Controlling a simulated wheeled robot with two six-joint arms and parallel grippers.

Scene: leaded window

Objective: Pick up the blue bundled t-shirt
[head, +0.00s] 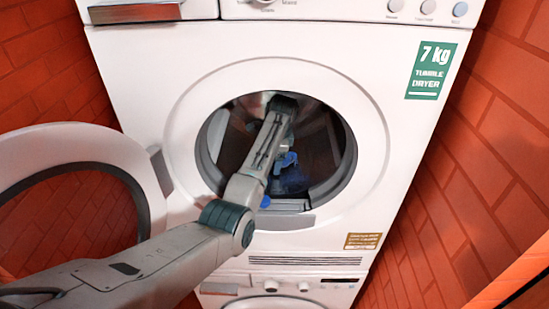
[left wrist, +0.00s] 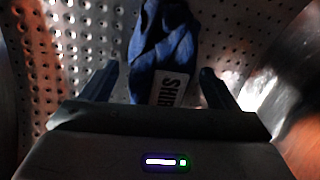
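The blue bundled t-shirt (left wrist: 165,45) lies against the perforated drum wall in the left wrist view. A white tag with dark letters shows on its near end. My left gripper (left wrist: 157,76) is open, with one finger on each side of the near end of the bundle. I cannot tell whether the fingers touch the cloth. In the head view my left arm reaches through the dryer's round opening, and blue cloth (head: 292,182) shows low in the drum beside and below the arm. The arm hides part of the drum. My right gripper is in neither view.
The white tumble dryer (head: 150,75) stands between orange brick walls. Its round door (head: 80,136) is swung open to the left, close to my left arm. The opening's rim (head: 370,140) surrounds the arm. Another white appliance (head: 330,288) is below.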

